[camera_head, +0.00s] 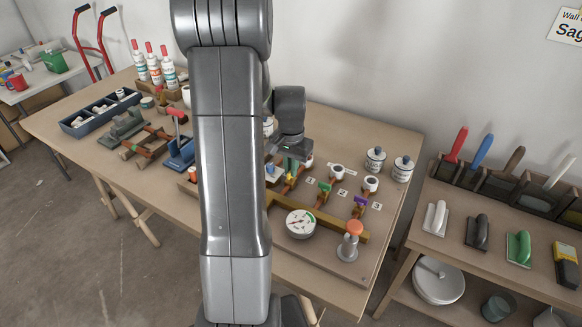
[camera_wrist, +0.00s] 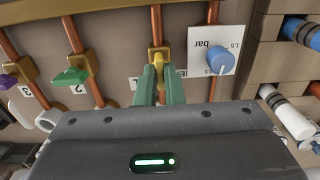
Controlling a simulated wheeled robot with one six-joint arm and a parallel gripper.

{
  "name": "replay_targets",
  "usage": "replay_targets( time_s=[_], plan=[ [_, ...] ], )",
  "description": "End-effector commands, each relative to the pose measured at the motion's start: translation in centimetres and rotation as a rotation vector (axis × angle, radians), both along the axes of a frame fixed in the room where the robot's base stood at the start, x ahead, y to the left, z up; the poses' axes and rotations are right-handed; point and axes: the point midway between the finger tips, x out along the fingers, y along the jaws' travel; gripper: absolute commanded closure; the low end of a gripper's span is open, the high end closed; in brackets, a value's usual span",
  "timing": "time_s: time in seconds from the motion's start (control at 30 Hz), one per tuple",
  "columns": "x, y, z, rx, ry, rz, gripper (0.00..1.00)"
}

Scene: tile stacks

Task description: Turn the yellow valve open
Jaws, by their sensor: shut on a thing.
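The yellow valve (camera_wrist: 158,56) sits on a copper pipe on the board, between the green valve (camera_wrist: 70,77) and the pressure card with the blue knob (camera_wrist: 219,63). My gripper (camera_wrist: 160,76) has its two green fingers closed on the yellow valve's handle. The fingers hide most of the handle, so I cannot tell how far it is turned. In the head view, my gripper (camera_head: 291,166) reaches down to the valve row, and a bit of the yellow valve (camera_head: 290,179) shows below the fingers.
The green valve (camera_head: 324,187) and purple valve (camera_head: 360,202) stand close on the right in the head view. A round gauge (camera_head: 300,224) and an orange-topped post (camera_head: 348,240) are in front. My arm hides the table's middle.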

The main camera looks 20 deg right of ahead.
Motion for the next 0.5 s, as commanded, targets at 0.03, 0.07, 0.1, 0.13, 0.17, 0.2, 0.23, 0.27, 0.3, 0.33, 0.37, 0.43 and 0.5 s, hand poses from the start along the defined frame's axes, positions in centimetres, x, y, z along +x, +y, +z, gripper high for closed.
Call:
replay_targets(
  time_s=[0.03, 0.07, 0.1, 0.13, 0.17, 0.2, 0.23, 0.27, 0.3, 0.33, 0.37, 0.43, 0.5],
  plan=[
    [0.09, -0.04, 0.13, -0.002, -0.003, 0.004, 1.00],
    [0.09, -0.04, 0.13, -0.002, -0.003, 0.005, 1.00],
    [0.09, -0.04, 0.13, -0.002, -0.003, 0.006, 1.00],
    [0.09, -0.04, 0.13, -0.002, -0.003, 0.006, 1.00],
    [0.09, -0.04, 0.13, -0.002, -0.003, 0.006, 1.00],
    [0.09, -0.04, 0.14, -0.002, -0.003, 0.006, 1.00],
    [0.09, -0.04, 0.14, -0.002, -0.003, 0.006, 1.00],
    [0.09, -0.04, 0.14, -0.002, -0.003, 0.006, 1.00],
    [0.09, -0.04, 0.14, -0.002, -0.003, 0.006, 1.00],
    [0.10, -0.05, 0.14, -0.002, -0.003, 0.006, 1.00],
    [0.10, -0.05, 0.14, -0.002, -0.003, 0.005, 1.00],
    [0.09, -0.04, 0.13, -0.002, -0.003, 0.005, 0.78],
    [0.07, -0.03, 0.11, -0.002, -0.003, 0.005, 0.70]
  ],
)
